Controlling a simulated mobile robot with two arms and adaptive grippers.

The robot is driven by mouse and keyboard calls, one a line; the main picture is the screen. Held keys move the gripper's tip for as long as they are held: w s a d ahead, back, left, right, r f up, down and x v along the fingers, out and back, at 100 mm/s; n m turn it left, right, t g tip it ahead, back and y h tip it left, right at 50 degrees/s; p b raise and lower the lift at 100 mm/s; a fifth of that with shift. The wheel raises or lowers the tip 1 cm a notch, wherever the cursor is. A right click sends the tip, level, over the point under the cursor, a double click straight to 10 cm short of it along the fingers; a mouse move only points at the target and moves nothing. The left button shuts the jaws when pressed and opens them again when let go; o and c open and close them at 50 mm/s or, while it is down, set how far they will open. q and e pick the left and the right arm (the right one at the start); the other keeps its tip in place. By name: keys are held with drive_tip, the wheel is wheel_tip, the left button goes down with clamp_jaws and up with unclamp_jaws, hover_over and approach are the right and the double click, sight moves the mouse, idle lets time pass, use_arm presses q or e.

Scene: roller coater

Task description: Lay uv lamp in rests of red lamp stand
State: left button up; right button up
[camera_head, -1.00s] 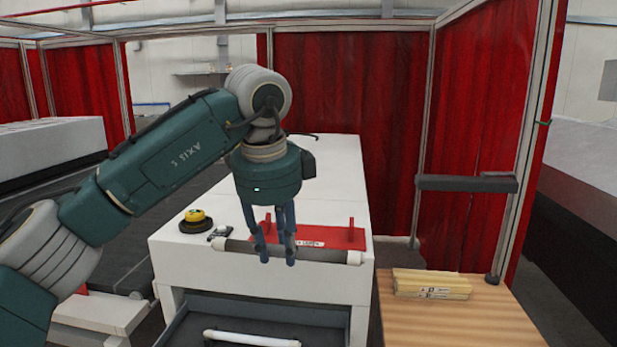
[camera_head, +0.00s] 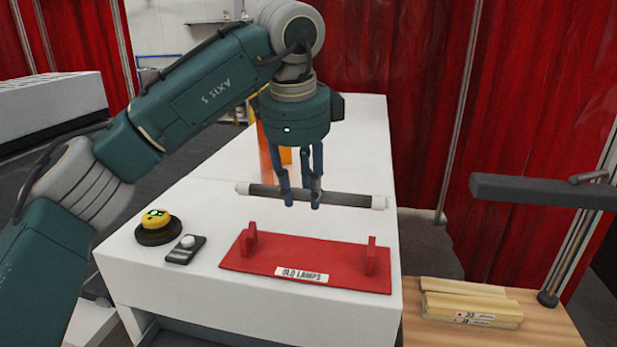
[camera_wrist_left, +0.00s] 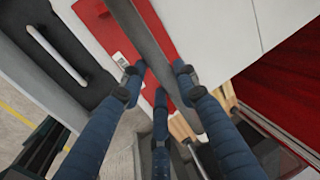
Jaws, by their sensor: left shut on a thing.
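The uv lamp (camera_head: 347,198) is a dark grey tube with pale end caps. My left gripper (camera_head: 301,203) is shut on it near its middle and holds it roughly level. In the head view the lamp appears beyond the red lamp stand (camera_head: 300,262), apart from it. The stand lies on the white cabinet top, with two upright red rests and a label reading "OLD LAMPS". The left wrist view shows the lamp (camera_wrist_left: 152,42) between the fingers (camera_wrist_left: 160,82), crossing over the red stand (camera_wrist_left: 92,22). My right gripper is not in view.
A yellow button on a black base (camera_head: 157,222) and a small dark device (camera_head: 185,249) sit left of the stand. Orange items (camera_head: 267,152) stand behind the gripper. Pale bars (camera_head: 470,303) lie on a wooden table at right.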

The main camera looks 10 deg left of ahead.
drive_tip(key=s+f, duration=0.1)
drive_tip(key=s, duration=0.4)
use_arm(q)
drive_tip(key=f+b, duration=0.1)
drive_tip(key=f, duration=0.1)
drive_tip(key=f+b, duration=0.1)
drive_tip(key=f, duration=0.1)
drive_tip(key=f+b, duration=0.2)
drive_tip(key=shift+s+f, duration=0.1)
drive_tip(key=shift+s, duration=0.15)
wheel_tip(320, 180, down, 2)
drive_tip(key=shift+f+b, duration=0.15)
drive_tip(key=shift+b, duration=0.7)
drive_tip(key=shift+f, duration=0.25)
drive_tip(key=shift+f+b, duration=0.2)
drive_tip(key=shift+b, duration=0.2)
drive_tip(key=o, duration=1.1)
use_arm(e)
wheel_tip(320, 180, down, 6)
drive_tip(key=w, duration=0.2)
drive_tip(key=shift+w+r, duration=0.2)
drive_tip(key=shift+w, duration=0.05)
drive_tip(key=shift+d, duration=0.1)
